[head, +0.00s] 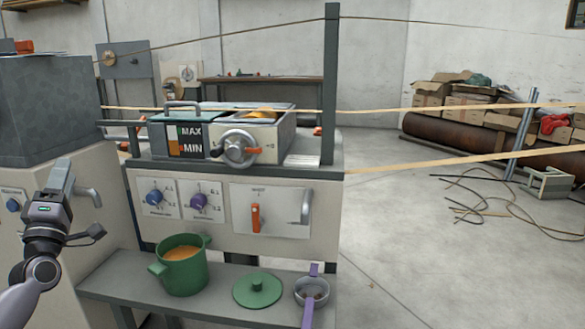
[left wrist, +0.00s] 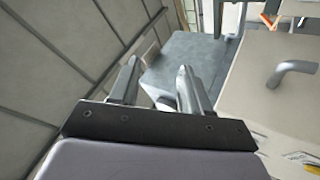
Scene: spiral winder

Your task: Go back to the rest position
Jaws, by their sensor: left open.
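My left gripper (head: 72,183) shows at the left of the head view, raised in front of the grey cabinet on the left. In the left wrist view its two fingers (left wrist: 154,85) stand apart with nothing between them. It touches nothing that I can see. My right gripper is not in either view. The spiral winder (head: 235,168) stands in the middle of the head view, with a MAX/MIN gauge, a handwheel (head: 237,149), blue and purple knobs and an orange lever (head: 256,218) on its front.
On the low grey shelf (head: 215,287) stand a green pot (head: 183,268) of orange liquid, a green lid (head: 258,289) and a ladle (head: 311,290) with a purple handle. A grey handle (head: 306,207) juts from the winder's front. Open floor lies to the right, with loose strips (head: 468,195).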

